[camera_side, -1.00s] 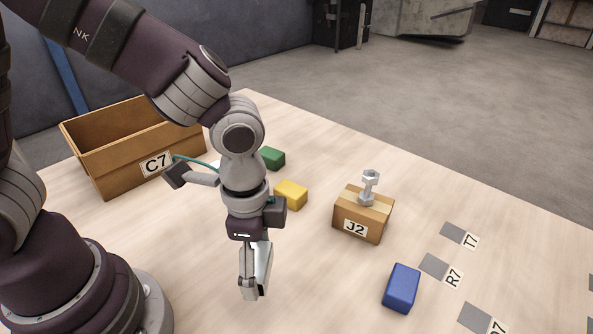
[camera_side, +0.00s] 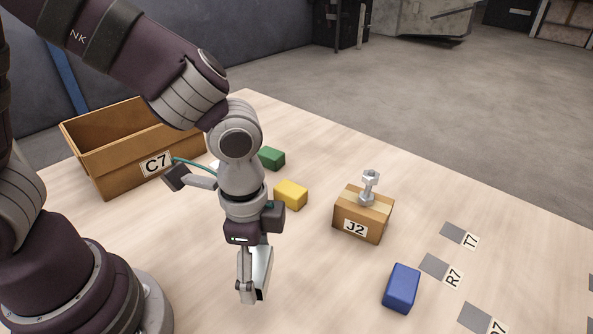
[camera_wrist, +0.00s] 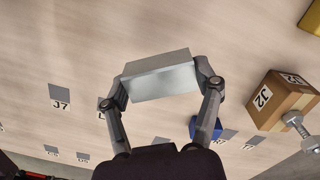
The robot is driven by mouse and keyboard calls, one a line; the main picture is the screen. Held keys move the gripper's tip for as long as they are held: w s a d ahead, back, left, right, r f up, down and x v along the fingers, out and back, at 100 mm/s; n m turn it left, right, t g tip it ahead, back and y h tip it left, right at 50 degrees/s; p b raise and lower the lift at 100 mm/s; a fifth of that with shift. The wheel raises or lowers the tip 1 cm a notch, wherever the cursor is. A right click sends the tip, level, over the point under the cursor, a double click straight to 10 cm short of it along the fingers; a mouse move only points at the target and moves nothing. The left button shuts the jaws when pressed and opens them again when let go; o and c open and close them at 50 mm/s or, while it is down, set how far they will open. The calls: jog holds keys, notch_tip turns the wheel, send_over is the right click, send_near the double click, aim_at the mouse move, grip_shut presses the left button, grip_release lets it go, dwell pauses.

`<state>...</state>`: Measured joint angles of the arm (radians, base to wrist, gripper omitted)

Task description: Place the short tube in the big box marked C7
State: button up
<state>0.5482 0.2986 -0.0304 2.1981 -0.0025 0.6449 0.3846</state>
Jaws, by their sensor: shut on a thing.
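The short tube (camera_side: 262,272) is a grey galvanized piece with flat rectangular faces. My gripper (camera_side: 251,292) is shut on it, fingers pointing down, low over the table's near part. In the wrist view the tube (camera_wrist: 160,77) lies crosswise between the two fingers; its open ends cannot be made out. Whether it touches the table is unclear. The big box marked C7 (camera_side: 104,168) is an open brown carton at the far left, behind and left of my gripper. Part of its right side is hidden by my arm.
A small carton marked J2 (camera_side: 352,222) bears a metal bolt-like part (camera_side: 369,187). Blue (camera_side: 401,288), yellow (camera_side: 291,194) and green (camera_side: 271,158) blocks stand on the table. Grey labelled patches such as R7 (camera_side: 434,266) lie flat at right. A white item behind my arm is mostly hidden.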

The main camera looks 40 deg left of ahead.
jog(key=s+f+m, duration=0.1)
jog(key=s, duration=0.1)
jog(key=s+f+m, duration=0.1)
jog(key=s+m, duration=0.1)
jog(key=s, duration=0.1)
jog(key=s+f+m, duration=0.1)
jog(key=s+m, duration=0.1)
jog(key=shift+s, duration=0.3)
jog(key=w+d, duration=0.3)
jog(key=d, duration=0.1)
jog(key=w+d+f, duration=0.1)
jog(key=w+d, duration=0.6)
jog(key=d, duration=0.1)
jog(key=shift+w+f, duration=0.3)
notch_tip(320, 180, down, 3)
jog(key=shift+r, duration=0.1)
jog(key=shift+f, duration=0.2)
jog(key=o, duration=1.2)
jog(key=shift+c, duration=0.2)
